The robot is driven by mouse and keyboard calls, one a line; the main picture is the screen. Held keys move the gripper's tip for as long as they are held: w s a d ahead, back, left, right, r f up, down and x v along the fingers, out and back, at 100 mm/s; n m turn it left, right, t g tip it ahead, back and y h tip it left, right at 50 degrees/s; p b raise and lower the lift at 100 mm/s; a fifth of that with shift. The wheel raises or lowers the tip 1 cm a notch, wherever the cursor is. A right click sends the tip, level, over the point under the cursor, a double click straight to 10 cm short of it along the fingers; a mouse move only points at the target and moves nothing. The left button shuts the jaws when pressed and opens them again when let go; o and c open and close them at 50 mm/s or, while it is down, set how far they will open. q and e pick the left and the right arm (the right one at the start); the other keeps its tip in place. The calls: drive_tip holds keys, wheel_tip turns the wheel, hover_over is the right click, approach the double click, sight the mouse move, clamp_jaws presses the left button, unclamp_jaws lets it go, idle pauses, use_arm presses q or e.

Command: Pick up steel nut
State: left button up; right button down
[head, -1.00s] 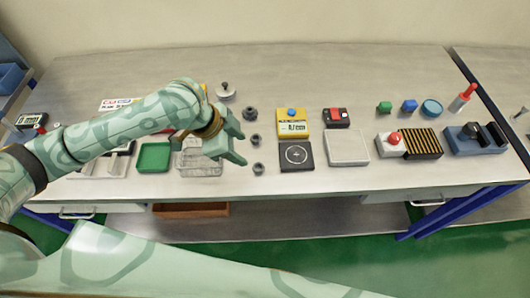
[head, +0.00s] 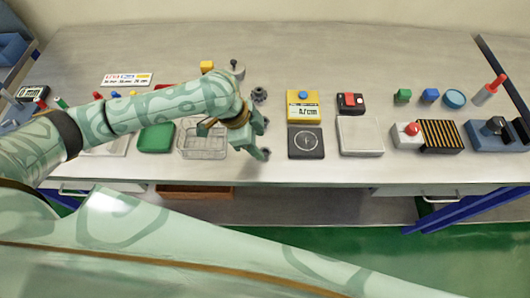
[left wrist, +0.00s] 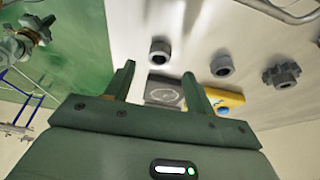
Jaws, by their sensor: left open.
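My left gripper (head: 259,137) is open above the bench, and its fingers (left wrist: 158,80) also show in the left wrist view. In that view, a dark grey ring-shaped part (left wrist: 160,50) lies ahead of the gap between the fingertips, apart from them. A second grey ring-shaped part (left wrist: 222,65) lies to its right, and a toothed grey part (left wrist: 282,75) farther right. I cannot tell which ring is the steel nut.
A yellow meter (head: 303,107) and a black pad with a round mark (head: 305,143) stand just right of the gripper. A clear tray (head: 198,152) and a green tray (head: 157,138) are left of it. The front bench strip is clear.

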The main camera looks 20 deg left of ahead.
sight(265, 151)
use_arm(q)
drive_tip(key=b+x, duration=0.1)
drive_tip(key=x, duration=0.3)
drive_tip(key=shift+s+f, duration=0.1)
drive_tip(key=shift+f, duration=0.1)
drive_tip(key=shift+r, duration=0.1)
drive_tip(key=c, duration=1.1)
